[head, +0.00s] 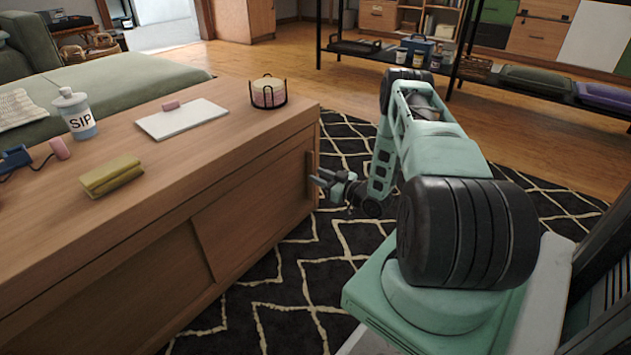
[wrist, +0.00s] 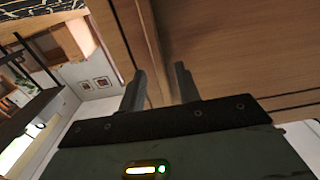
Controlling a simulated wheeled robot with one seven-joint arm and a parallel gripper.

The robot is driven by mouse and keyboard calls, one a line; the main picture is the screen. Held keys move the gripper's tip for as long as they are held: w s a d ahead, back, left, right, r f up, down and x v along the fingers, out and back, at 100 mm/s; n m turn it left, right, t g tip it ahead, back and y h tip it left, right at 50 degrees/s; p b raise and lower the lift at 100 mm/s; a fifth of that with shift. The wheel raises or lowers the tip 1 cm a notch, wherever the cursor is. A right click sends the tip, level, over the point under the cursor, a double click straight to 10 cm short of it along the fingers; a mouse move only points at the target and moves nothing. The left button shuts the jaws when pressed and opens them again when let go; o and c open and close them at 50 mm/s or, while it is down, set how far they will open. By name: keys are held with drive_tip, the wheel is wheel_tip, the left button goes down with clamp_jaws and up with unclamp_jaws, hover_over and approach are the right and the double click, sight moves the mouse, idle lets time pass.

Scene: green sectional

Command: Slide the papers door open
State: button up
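The low wooden cabinet (head: 180,195) has two sliding doors on its long front. The right door (head: 255,212) overlaps in front of the left door (head: 130,283). I see no label telling which is the papers door. A slim upright wooden handle (head: 310,177) stands near the right door's far right edge. My gripper (head: 318,178) is beside this handle at the cabinet's right end. In the wrist view my gripper (wrist: 159,70) has its two fingers apart, close to a wooden edge (wrist: 148,45). I cannot tell whether they touch it.
On the cabinet top are a SIP bottle (head: 75,113), a yellow-green block (head: 111,175), a white pad (head: 182,119) and a wire holder (head: 268,93). A black patterned rug (head: 300,285) lies in front. A black shelf (head: 545,85) stands behind.

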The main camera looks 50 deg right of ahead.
drive_tip(key=shift+w, duration=1.05)
